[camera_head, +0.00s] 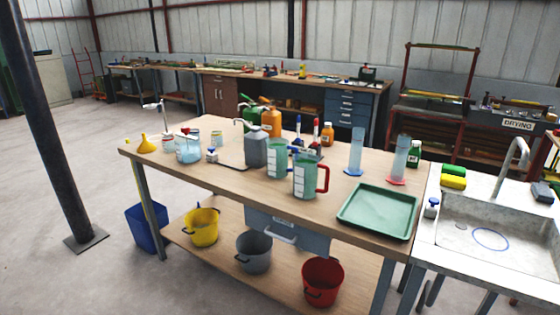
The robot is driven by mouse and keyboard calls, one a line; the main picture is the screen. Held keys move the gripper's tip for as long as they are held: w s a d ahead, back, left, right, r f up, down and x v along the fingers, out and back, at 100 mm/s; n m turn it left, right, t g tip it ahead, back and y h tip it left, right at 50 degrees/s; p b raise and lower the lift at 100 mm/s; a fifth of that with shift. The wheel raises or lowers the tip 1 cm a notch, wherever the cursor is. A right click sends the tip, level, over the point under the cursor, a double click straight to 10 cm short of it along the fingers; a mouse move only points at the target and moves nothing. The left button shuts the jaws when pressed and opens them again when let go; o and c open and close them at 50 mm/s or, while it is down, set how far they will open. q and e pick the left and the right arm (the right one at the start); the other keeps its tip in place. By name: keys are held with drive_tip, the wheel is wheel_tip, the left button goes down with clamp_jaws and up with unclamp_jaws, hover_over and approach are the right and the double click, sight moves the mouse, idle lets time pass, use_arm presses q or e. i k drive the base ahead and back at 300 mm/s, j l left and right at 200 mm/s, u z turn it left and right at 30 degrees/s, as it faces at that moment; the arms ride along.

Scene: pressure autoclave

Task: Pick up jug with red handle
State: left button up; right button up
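The jug with the red handle (305,177) stands upright near the front edge of the wooden workbench (215,180). It is green with white label marks, and its red handle (323,178) points to the right. A similar green jug (277,159) with a dark handle stands just behind it to the left. Neither of my grippers shows in the head view.
A green tray (378,211) lies right of the jug. Cylinders with blue (355,155) and red (398,163) bases stand behind the tray. A grey canister (256,151) and several bottles stand left and behind. A sink (495,235) adjoins at right. Buckets (323,282) sit on the lower shelf.

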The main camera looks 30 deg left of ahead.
sight(306, 166)
drive_tip(key=j+z, duration=0.3)
drive_tip(key=j, duration=2.7)
drive_tip(key=i, duration=0.05)
